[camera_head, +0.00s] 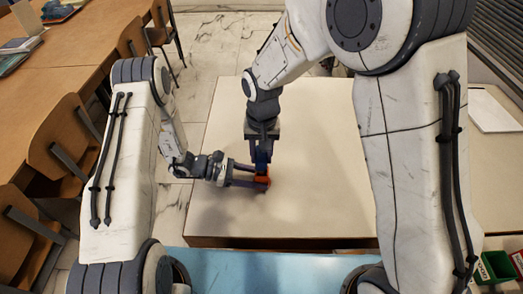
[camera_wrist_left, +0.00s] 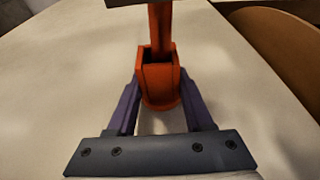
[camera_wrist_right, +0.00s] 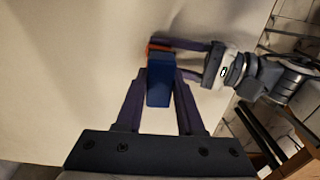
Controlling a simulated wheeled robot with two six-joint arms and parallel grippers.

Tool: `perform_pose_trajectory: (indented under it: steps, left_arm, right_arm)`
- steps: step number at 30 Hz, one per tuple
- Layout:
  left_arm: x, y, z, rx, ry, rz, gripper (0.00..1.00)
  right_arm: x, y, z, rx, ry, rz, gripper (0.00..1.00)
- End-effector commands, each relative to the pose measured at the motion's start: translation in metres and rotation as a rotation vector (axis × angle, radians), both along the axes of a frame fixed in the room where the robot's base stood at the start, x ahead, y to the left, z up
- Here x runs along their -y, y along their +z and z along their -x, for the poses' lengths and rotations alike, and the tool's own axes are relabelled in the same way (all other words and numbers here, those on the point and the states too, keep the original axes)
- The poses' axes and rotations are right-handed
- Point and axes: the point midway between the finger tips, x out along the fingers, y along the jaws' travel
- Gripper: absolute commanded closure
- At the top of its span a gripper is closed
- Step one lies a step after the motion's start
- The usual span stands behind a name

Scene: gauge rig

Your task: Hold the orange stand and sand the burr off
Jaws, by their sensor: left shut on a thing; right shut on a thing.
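The orange stand (camera_head: 263,181) is upright on the table, with a socket-like base (camera_wrist_left: 157,82) and a post rising from it in the left wrist view. My left gripper (camera_head: 246,178) is shut around its base from the left. My right gripper (camera_head: 262,155) points down and is shut on a blue block (camera_wrist_right: 160,86). The block is right at the stand's upper part, whose orange (camera_wrist_right: 158,47) shows just past it in the right wrist view. Whether they touch is unclear. The burr cannot be made out. A dark edge covers the post's top in the left wrist view.
The pale table (camera_head: 330,190) is bare around the stand. A light blue surface (camera_head: 260,272) lies along the near side. Green and red bins (camera_head: 495,268) are at lower right. Wooden chairs (camera_head: 65,145) and a long desk stand at left.

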Motion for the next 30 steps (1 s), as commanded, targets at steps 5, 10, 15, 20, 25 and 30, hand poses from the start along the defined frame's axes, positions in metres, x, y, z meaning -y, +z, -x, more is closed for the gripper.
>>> perform_pose_trajectory:
  steps: [5, 10, 15, 20, 25, 30]
  left_arm:
    - [0.0, -0.002, 0.001, -0.004, 0.0, -0.002, 0.8]
    - [0.0, -0.002, 0.0, -0.004, 0.001, -0.003, 0.8]
    - [0.0, -0.002, 0.0, -0.004, 0.002, -0.004, 0.8]
    - [0.0, -0.003, 0.0, -0.003, 0.003, -0.004, 0.8]
    - [0.0, -0.003, -0.001, -0.002, 0.003, -0.004, 0.8]
    - [0.0, -0.003, -0.001, -0.001, 0.003, -0.004, 0.8]
  right_arm:
    - [0.002, -0.005, 0.013, -0.019, 0.0, 0.01, 1.0]
    - [0.003, -0.006, 0.015, -0.022, -0.001, 0.011, 1.0]
    - [0.003, -0.006, 0.015, -0.024, -0.001, 0.011, 1.0]
    - [0.003, -0.006, 0.01, -0.024, -0.002, 0.011, 1.0]
    - [0.002, -0.006, 0.001, -0.022, -0.002, 0.01, 1.0]
    - [0.002, -0.006, -0.008, -0.02, -0.002, 0.01, 1.0]
